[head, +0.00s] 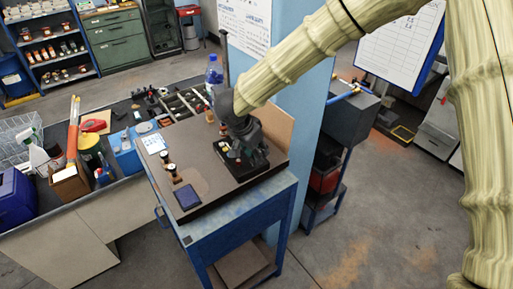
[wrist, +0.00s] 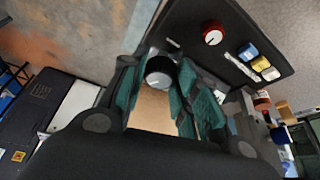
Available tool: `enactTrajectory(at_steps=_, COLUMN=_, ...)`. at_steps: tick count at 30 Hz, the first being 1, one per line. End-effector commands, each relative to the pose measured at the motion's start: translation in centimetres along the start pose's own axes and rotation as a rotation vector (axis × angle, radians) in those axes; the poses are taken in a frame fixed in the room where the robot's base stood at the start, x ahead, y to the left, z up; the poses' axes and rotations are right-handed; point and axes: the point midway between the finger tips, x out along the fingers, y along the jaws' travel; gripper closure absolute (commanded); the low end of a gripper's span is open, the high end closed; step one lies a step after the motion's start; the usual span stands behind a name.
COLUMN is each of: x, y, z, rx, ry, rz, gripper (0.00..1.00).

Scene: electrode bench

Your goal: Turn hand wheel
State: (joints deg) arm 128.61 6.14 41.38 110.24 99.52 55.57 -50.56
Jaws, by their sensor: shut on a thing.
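The hand wheel (wrist: 159,72) looks to be a small dark round knob with a pale face, seen between the fingertips in the wrist view. My gripper (wrist: 157,80) has teal-padded fingers on both sides of it and is shut on it. In the head view my gripper (head: 250,152) reaches down onto a dark control box (head: 240,177) on the blue-framed bench and hides the wheel.
On the bench lie a dark blue pad (head: 187,196) and small stamp-like items (head: 175,174). A bottle (head: 214,75) stands behind.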

Motion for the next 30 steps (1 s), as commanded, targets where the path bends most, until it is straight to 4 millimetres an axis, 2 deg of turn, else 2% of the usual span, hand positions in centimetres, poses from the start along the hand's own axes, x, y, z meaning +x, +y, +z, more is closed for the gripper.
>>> enactTrajectory(at_steps=18, x=0.11, y=-0.47, z=-0.15, rx=0.516, ry=-0.001, rz=0.213, gripper=0.93)
enactTrajectory(at_steps=30, x=0.13, y=-0.55, z=-0.22, rx=0.694, ry=-0.001, rz=0.287, gripper=0.93)
